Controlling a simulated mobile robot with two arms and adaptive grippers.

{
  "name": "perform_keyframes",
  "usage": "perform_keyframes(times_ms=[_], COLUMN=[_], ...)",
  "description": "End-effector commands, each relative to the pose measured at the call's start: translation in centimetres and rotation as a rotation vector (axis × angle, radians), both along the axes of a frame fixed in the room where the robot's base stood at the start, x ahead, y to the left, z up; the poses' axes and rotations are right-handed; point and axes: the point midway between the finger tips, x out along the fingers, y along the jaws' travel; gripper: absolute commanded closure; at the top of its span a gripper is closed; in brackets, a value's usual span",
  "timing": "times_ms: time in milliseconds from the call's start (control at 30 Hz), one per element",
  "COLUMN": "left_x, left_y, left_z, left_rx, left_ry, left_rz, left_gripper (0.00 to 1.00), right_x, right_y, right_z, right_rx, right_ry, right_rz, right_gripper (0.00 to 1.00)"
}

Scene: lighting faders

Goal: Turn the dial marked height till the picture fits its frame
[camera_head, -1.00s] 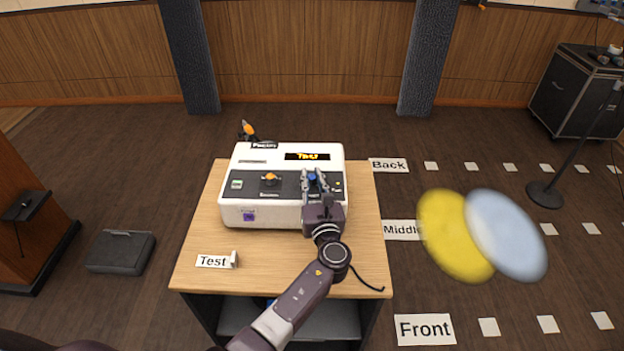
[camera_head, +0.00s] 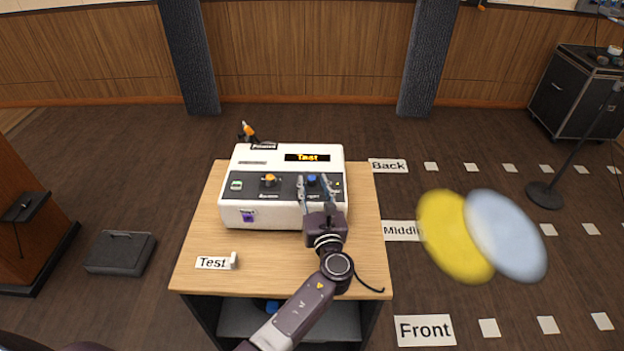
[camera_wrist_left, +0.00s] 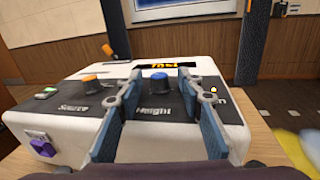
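The white control box (camera_head: 272,214) stands on the wooden table. The blue dial (camera_head: 312,179) is on the right of its black panel; in the left wrist view the blue dial (camera_wrist_left: 159,82) has the label "Height" (camera_wrist_left: 153,111) before it. My left gripper (camera_head: 316,182) is open, its fingers on either side of the dial with gaps showing. The gripper also shows in the left wrist view (camera_wrist_left: 150,85), its pads apart. A small display (camera_head: 307,157) on the box reads "Test" in yellow letters, now undistorted. My right gripper is not in view.
An orange dial (camera_head: 269,180) sits left of the blue one. A "Test" card (camera_head: 212,262) lies on the table's front left. A black cable runs near the front right edge. Blurred yellow and pale blue discs (camera_head: 456,236) show over the floor at right.

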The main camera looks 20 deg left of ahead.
Motion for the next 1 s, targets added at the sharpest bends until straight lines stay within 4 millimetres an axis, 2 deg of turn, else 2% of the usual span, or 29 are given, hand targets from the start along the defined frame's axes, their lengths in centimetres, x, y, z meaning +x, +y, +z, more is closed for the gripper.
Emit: perform_keyframes(times_ms=[200, 433, 633, 1000], left_x=[-4.4, -7.7, -8.6, -8.5], left_y=[-2.3, -3.9, -4.4, -4.4], left_z=[-0.1, -0.1, 0.0, 0.0], left_rx=[-0.002, -0.001, -0.001, -0.001], left_ry=[0.002, 0.002, 0.000, 0.000], left_rz=[-0.002, 0.000, 0.000, 0.000], left_gripper=[0.65, 0.65, 0.65, 0.65], right_x=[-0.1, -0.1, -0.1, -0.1], right_y=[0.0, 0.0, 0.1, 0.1], right_z=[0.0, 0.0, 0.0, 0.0], right_rx=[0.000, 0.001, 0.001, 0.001], right_ry=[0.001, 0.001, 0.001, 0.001], right_rz=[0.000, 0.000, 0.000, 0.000], right_gripper=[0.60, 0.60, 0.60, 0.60])
